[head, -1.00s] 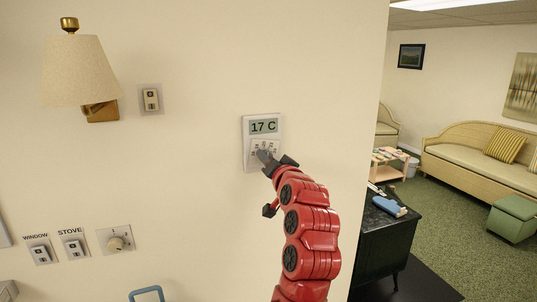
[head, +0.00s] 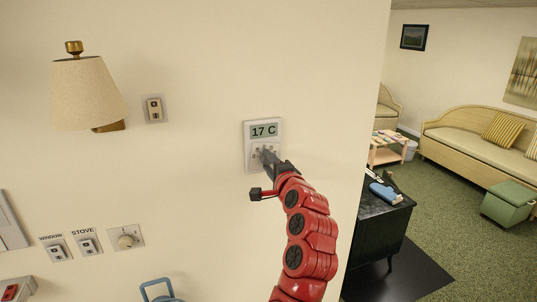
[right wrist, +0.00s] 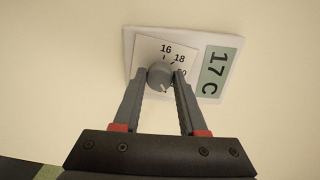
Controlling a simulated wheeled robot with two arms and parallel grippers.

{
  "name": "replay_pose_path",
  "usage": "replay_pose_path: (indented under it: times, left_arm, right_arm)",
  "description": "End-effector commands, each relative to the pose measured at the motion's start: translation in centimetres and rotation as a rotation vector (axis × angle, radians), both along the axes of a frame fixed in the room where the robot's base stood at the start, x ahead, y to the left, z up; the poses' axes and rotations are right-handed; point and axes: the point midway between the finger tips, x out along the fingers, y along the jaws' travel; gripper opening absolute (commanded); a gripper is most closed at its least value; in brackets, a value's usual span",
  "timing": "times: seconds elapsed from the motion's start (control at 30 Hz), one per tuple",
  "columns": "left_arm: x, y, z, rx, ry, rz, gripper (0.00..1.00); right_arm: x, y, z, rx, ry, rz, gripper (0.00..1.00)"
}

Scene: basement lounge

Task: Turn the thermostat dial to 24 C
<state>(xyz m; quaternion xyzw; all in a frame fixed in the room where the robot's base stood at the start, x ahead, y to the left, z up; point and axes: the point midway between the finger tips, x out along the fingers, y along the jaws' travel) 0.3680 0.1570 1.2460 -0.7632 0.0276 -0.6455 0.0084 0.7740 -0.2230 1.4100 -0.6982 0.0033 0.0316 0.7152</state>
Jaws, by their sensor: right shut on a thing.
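The white thermostat (head: 249,163) is fixed to the cream wall, and its display (head: 264,131) reads 17 C. In the right wrist view the thermostat appears turned sideways, with its display (right wrist: 216,72) at the right. Its grey round dial (right wrist: 160,77) has printed numbers around it; 16 and 18 are readable, others are partly covered. My right gripper (right wrist: 162,80) is shut on the dial, one finger on each side. In the head view the right gripper (head: 267,157) reaches the thermostat's lower half and hides much of the dial. My left gripper is not in view.
Switches labelled WINDOW (head: 57,249) and STOVE (head: 88,243) and a round knob (head: 126,239) are on the wall at lower left. A lamp (head: 88,92) hangs at upper left. A black cabinet (head: 380,228) stands past the wall's edge at right.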

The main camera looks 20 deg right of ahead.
Motion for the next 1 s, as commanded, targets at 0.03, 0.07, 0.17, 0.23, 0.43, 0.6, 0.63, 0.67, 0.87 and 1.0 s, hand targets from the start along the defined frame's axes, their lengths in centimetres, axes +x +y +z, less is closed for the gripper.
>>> replay_pose_path:
  times: [0.03, 0.07, 0.17, 0.23, 0.43, 0.6, 0.63, 0.67, 0.87, 1.0]
  left_arm:
    - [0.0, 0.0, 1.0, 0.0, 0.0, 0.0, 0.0]
    - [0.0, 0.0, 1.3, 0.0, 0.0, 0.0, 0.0]
    - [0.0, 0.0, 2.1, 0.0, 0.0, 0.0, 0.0]
    - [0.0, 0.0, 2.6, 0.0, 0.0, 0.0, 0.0]
    - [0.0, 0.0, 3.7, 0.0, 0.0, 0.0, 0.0]
    - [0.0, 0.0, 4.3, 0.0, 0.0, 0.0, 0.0]
    - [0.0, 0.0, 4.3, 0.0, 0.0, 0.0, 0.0]
    - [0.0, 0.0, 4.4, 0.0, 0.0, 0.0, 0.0]
    - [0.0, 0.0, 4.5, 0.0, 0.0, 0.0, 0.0]
    - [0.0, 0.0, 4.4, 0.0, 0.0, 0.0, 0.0]
  right_arm:
    - [0.0, -0.2, 0.5, 0.042, 0.001, -0.003, 0.0]
    - [0.0, -0.2, 0.5, 0.069, 0.002, -0.003, 0.0]
    - [0.0, -0.2, 0.4, 0.148, 0.006, -0.003, 0.0]
    - [0.0, -0.2, 0.4, 0.199, 0.007, -0.002, 0.0]
    - [0.0, -0.2, 0.3, 0.312, 0.008, -0.002, 0.0]
    - [0.0, -0.2, 0.2, 0.37, 0.011, -0.003, 0.0]
    - [0.0, -0.2, 0.2, 0.376, 0.011, -0.003, 0.0]
    - [0.0, -0.2, 0.1, 0.382, 0.011, -0.003, 0.0]
    - [0.0, -0.2, 0.0, 0.402, 0.013, -0.002, 0.0]
    - [0.0, -0.2, 0.0, 0.404, 0.013, -0.002, 0.0]
